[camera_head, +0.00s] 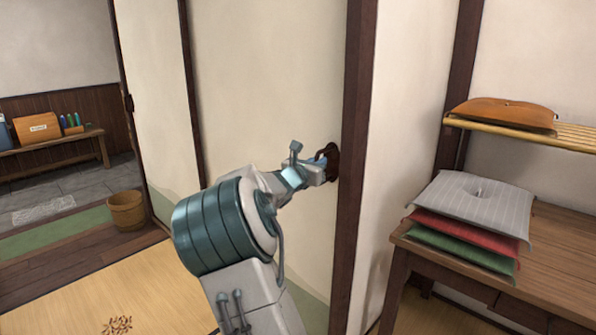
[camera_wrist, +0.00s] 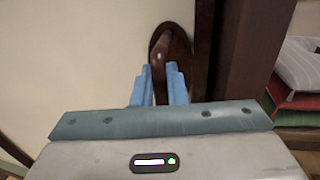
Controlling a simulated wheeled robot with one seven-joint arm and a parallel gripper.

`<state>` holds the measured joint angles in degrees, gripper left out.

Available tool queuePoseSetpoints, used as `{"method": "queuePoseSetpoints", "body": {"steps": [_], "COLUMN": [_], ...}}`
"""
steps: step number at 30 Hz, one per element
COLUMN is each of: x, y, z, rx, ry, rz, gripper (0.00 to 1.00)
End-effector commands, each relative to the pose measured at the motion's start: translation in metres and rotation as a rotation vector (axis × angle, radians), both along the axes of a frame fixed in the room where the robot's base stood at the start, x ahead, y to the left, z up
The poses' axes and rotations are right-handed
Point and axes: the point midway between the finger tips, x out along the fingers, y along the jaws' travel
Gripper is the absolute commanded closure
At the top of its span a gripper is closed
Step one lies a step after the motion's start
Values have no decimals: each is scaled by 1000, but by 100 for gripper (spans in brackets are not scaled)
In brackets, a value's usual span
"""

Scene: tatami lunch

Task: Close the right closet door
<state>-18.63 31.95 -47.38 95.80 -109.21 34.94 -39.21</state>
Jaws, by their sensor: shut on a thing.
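A cream sliding door panel (camera_head: 265,80) with a dark wooden right edge stands ahead of me. Its dark brown oval handle (camera_head: 333,155) sits near that edge. In the wrist view the handle (camera_wrist: 180,55) shows as an oval plate with a bar standing out from it. My gripper (camera_head: 323,166) reaches the handle from the left. In the wrist view its blue fingers (camera_wrist: 159,75) are shut on the handle's bar, and the fingertips partly hide where they meet it. To the right of the panel's edge the closet space is open to view.
At right, grey, red and green cushions (camera_head: 468,210) are stacked on a wooden surface (camera_head: 550,250), below a slatted shelf (camera_head: 560,133) with an orange cushion (camera_head: 507,113). A basket (camera_head: 127,212) stands at left. Tatami (camera_head: 110,290) at lower left is largely clear.

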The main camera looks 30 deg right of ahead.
Motion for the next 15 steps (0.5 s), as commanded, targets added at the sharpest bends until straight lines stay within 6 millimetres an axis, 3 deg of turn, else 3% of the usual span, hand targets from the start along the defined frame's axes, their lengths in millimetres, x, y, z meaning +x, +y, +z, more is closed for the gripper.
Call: {"method": "queuePoseSetpoints", "body": {"steps": [6, 15], "x": [-14, -18], "y": [-13, -18], "z": [-1, -1], "rx": [1, 1], "ry": [1, 2], "rz": [-14, -22], "gripper": [100, 100]}}
